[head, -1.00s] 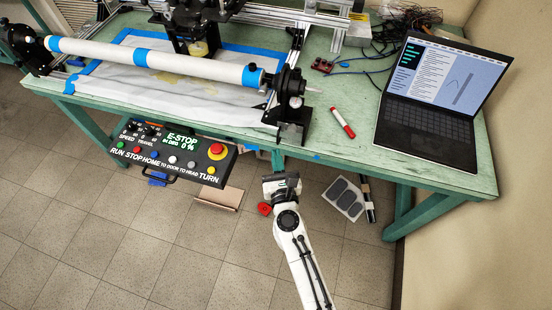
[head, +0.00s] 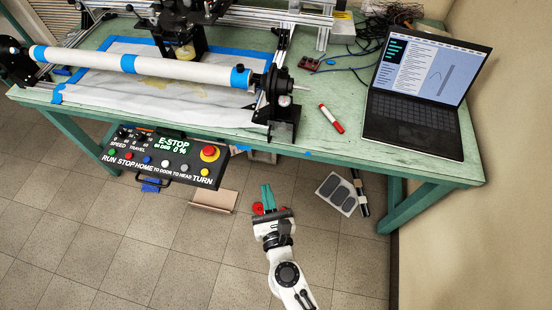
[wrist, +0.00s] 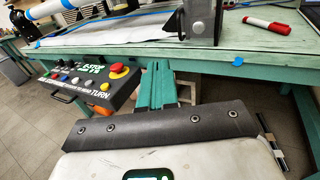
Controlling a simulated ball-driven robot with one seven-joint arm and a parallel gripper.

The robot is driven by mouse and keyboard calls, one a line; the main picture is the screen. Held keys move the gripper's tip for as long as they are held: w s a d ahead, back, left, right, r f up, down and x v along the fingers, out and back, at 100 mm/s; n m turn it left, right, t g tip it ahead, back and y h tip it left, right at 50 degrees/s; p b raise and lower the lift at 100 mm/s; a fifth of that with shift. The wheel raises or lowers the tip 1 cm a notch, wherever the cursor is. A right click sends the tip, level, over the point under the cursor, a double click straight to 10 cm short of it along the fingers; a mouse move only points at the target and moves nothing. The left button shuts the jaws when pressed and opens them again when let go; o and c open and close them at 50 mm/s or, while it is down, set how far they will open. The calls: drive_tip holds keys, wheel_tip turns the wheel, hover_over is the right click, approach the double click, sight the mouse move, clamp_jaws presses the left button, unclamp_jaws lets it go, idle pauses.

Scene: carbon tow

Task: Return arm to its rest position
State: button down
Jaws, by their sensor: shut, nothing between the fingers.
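My gripper (head: 267,198) is in front of the green workbench (head: 225,116), lower than its top, with its teal fingers pointing toward the bench. The fingers lie side by side, shut and empty. They also show in the wrist view (wrist: 156,88), to the right of the control panel. My white arm (head: 287,275) comes up from the bottom of the head view, apart from the bench and panel.
The control panel (head: 165,157) with its red E-stop button hangs at the bench front, left of my gripper. A winding rig with a white tube (head: 180,72), a red marker (head: 331,118) and a laptop (head: 415,129) are on the bench. Open floor lies lower left.

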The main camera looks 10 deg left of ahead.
drive_tip(key=s+d+n+g+h, duration=0.2)
drive_tip(key=s+d+n+g, duration=0.3)
drive_tip(key=d+n, duration=0.5)
drive_tip(key=s+d+n+g+h, duration=0.3)
drive_tip(key=s+d+n, duration=0.6)
drive_tip(key=d, duration=0.6)
drive_tip(key=s+d+n+g+h, duration=0.3)
drive_tip(key=s+d+n+g, duration=0.3)
drive_tip(key=d+n, duration=0.5)
drive_tip(key=shift+s+d+g, duration=0.3)
drive_tip(key=shift+s+d, duration=0.35)
drive_tip(key=shift+d, duration=0.05)
